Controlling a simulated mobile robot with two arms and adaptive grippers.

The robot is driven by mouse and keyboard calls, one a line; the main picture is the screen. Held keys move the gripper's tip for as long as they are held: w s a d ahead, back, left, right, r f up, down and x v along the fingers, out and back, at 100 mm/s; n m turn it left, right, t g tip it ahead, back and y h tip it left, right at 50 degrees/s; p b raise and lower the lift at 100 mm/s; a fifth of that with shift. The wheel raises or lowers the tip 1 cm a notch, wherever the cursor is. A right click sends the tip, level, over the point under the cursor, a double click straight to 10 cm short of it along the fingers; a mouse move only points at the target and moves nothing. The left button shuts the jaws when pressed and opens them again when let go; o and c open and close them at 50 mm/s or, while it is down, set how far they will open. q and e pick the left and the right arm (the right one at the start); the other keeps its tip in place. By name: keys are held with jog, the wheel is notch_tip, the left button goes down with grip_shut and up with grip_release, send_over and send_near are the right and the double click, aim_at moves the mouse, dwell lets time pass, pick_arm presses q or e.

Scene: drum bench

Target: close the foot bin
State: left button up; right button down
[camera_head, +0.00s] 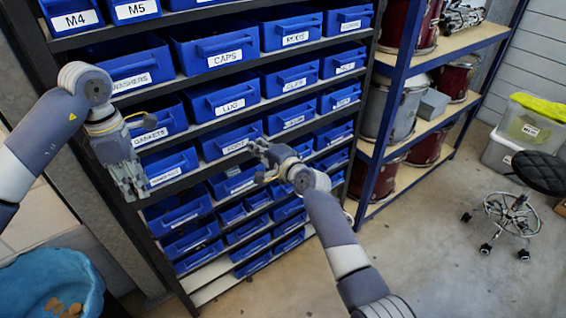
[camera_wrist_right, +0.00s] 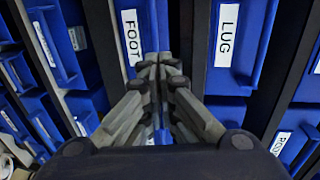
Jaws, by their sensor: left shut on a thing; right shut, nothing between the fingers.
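The foot bin (camera_head: 225,138) is a blue bin with a white label, directly below the LUG bin (camera_head: 222,101) in the rack. In the right wrist view the foot bin (camera_wrist_right: 134,15) shows its FOOT label. I cannot tell how far it stands out. My right gripper (camera_head: 258,150) is at its right front corner, fingers shut and empty; in the wrist view its fingertips (camera_wrist_right: 160,62) overlap the bin's front. I cannot tell whether they touch. My left gripper (camera_head: 132,188) is shut beside the rack's left side, near a labelled bin; what it holds is hidden.
Blue bins fill the dark rack (camera_head: 115,215) in several rows around the foot bin. A shelf with drums (camera_head: 398,105) stands to the right. A blue tub (camera_head: 50,280) is at lower left. A black stool (camera_head: 540,172) is far right, with open floor before it.

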jog(key=f+v, duration=0.1)
jog(key=v, duration=0.7)
jog(key=shift+r, duration=0.15)
